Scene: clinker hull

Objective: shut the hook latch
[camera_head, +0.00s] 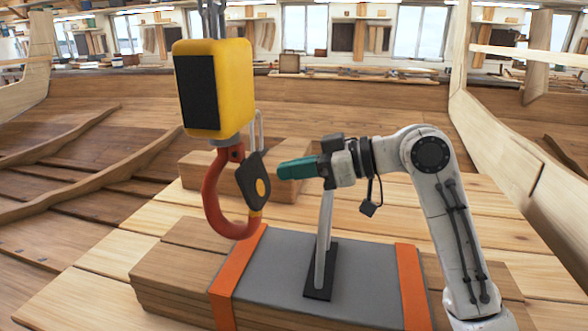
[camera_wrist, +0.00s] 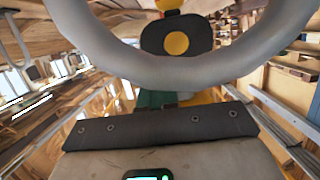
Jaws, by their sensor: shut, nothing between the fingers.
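A red hook (camera_head: 212,195) hangs below a yellow block (camera_head: 222,85). Its dark latch (camera_head: 249,174) with a yellow disc lies across the hook's mouth, its lower end near the yellow collar on the hook tip. Whether it fully touches the tip cannot be told. The latch shows in the upside-down wrist view (camera_wrist: 158,38). My gripper (camera_head: 281,171) has teal fingers, shut and empty, pointing left just right of the latch. A small gap or light contact cannot be told apart. In the wrist view the fingers (camera_wrist: 155,99) are mostly hidden by my wrist housing.
A pale grey ring (camera_head: 322,245) stands upright on a grey load with orange straps (camera_head: 414,290), below my gripper. Its arc crosses the wrist view (camera_wrist: 170,72). Stacked planks (camera_head: 165,285) lie beneath the load. The hull's side (camera_head: 510,165) rises at right.

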